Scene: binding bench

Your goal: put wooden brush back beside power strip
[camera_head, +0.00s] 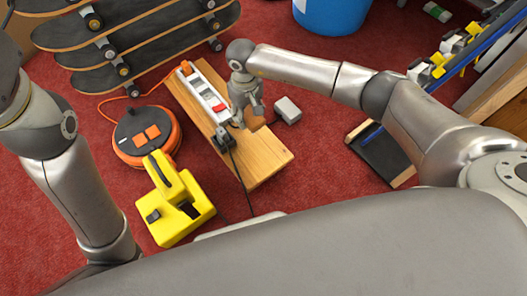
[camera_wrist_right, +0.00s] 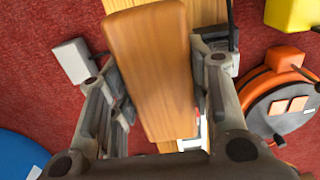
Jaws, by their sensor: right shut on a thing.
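My right gripper (camera_head: 246,108) is over the narrow wooden bench (camera_head: 262,162), beside the near end of the power strip. It is shut on the wooden brush (camera_head: 257,122), whose plain back fills the space between the fingers in the right wrist view (camera_wrist_right: 152,70). The brush's underside is hidden, and I cannot tell whether it touches the bench. The white power strip (camera_head: 207,94) with a red part lies along the bench; a sliver of it shows behind the brush in the wrist view. My left arm shows at the left, but its gripper is out of view.
A black plug with a cable (camera_head: 223,140) is at the strip's near end. A white box (camera_head: 288,110) is right of the bench. An orange-black cable reel (camera_head: 145,135) and a yellow tool (camera_head: 177,212) stand left. Skateboards (camera_head: 130,40) are behind. Red carpet is free between.

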